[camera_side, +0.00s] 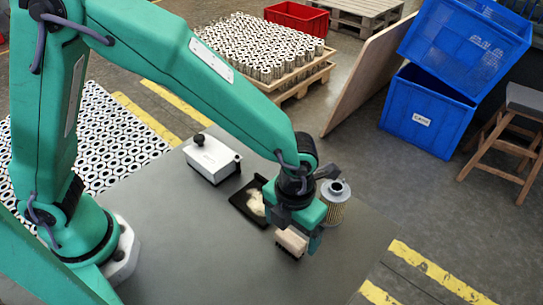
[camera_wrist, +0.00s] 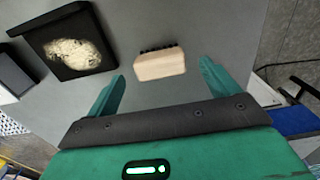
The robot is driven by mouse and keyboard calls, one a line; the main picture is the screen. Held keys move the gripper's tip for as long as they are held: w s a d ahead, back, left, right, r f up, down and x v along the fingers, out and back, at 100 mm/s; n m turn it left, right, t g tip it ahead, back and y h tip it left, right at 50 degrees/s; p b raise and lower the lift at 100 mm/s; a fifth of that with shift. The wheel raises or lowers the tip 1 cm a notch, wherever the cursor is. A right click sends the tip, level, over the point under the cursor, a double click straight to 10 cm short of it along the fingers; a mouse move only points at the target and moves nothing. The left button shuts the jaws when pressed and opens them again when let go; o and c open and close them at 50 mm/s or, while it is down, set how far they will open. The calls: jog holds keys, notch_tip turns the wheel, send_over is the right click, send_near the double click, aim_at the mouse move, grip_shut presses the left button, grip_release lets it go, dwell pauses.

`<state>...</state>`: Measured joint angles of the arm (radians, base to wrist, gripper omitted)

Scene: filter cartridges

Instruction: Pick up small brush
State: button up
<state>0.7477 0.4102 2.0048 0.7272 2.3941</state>
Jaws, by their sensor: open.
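The small brush (camera_side: 291,241) has a pale wooden block and dark bristles. It lies on the grey table just below my gripper (camera_side: 310,232) in the side view, and a finger hides part of it. In the wrist view the brush (camera_wrist: 160,65) sits ahead of and between the two green fingers of my gripper (camera_wrist: 162,85). The fingers are apart, with the brush a little beyond their tips. My gripper is open and holds nothing.
A black tray (camera_side: 238,204) with a pale heap stands left of the brush. A cylindrical filter cartridge (camera_side: 335,204) stands close to my gripper's right. A white box (camera_side: 212,160) with a black knob is farther back. The table's front (camera_side: 220,265) is clear.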

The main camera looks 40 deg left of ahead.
jog(key=shift+f, duration=1.1)
jog(key=c, duration=1.1)
